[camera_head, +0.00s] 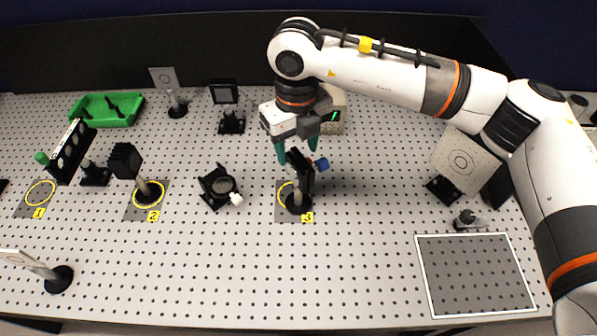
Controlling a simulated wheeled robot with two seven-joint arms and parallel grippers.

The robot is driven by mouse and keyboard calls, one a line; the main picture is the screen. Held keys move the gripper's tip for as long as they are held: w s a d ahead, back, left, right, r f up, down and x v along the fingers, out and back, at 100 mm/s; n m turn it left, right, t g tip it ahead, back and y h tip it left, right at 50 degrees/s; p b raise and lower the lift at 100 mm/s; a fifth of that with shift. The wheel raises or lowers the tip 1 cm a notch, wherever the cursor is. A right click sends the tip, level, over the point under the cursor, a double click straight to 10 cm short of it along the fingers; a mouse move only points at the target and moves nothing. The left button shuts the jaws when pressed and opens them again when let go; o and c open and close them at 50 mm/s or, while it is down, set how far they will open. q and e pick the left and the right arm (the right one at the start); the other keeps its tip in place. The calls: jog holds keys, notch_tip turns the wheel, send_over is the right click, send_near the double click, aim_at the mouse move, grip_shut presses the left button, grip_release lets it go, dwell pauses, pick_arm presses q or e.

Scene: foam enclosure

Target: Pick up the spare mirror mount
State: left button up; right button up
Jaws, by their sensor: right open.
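My right gripper (298,150) reaches down from the upper right. Its two teal fingers are open, apart on either side of the top of a black mount (301,170). That mount stands on a post with a round black base on the pad marked 3, and a blue knob shows at its right. Whether the fingers touch it, I cannot tell. Another black mount (218,186) with a round opening and a white knob sits on the board left of pad 3, off any numbered pad. Which of the two is the spare mirror mount is not clear. My left gripper is not in view.
A black mount on a post (148,188) stands on pad 2; pad 1 (41,193) looks empty. A green tray (107,110) is at the back left. A white-framed area (425,275) lies front right. Several posts and cards stand around; the front middle is clear.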

aim_at(298, 159)
jog(key=shift+f, duration=0.8)
notch_tip(298, 159, down, 4)
jog(key=p, duration=0.3)
jog(key=shift+d, duration=0.15)
jog(key=shift+f, duration=0.7)
jog(key=shift+w+r, duration=0.1)
grip_shut()
